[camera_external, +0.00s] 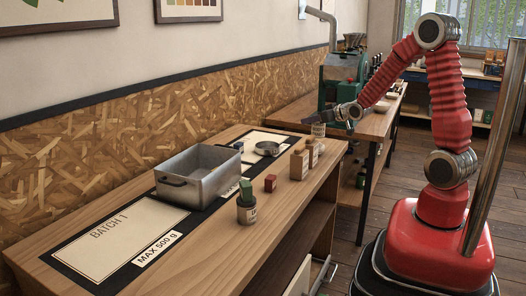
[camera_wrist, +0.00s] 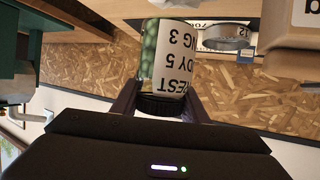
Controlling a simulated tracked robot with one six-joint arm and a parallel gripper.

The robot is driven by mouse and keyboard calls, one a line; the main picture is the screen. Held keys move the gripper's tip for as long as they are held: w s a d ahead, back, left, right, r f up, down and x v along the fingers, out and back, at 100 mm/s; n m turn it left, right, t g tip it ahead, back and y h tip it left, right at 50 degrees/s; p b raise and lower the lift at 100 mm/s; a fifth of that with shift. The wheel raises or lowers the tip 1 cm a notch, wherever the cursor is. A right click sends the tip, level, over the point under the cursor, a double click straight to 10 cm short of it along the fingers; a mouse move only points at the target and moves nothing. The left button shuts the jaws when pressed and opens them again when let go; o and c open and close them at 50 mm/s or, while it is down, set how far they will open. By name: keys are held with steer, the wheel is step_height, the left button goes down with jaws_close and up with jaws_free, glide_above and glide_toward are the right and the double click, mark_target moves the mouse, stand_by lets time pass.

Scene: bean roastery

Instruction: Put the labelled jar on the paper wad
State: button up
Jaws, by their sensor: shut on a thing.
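My gripper (camera_external: 334,115) is shut on the labelled jar (camera_external: 318,130), high over the far right end of the near bench. In the wrist view the gripper (camera_wrist: 160,103) has a finger on each side of the jar (camera_wrist: 167,55), near its black lid. The jar is clear with green contents and a white label with black print, upside down in that view. It looks clear of the bench top in the external view. I cannot make out a paper wad in either view.
The near bench (camera_external: 215,225) holds a metal box (camera_external: 188,182), a dark jar with a green top (camera_external: 246,212), a red block (camera_external: 270,183), two brown labelled containers (camera_external: 299,165) and a round tin (camera_external: 266,149). A green machine (camera_external: 340,75) stands behind.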

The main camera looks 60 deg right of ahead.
mark_target(324, 125)
steer(key=shift+f, duration=1.8)
steer(key=o, duration=1.2)
steer(key=shift+f, duration=0.1)
steer(key=shift+v, duration=3.8)
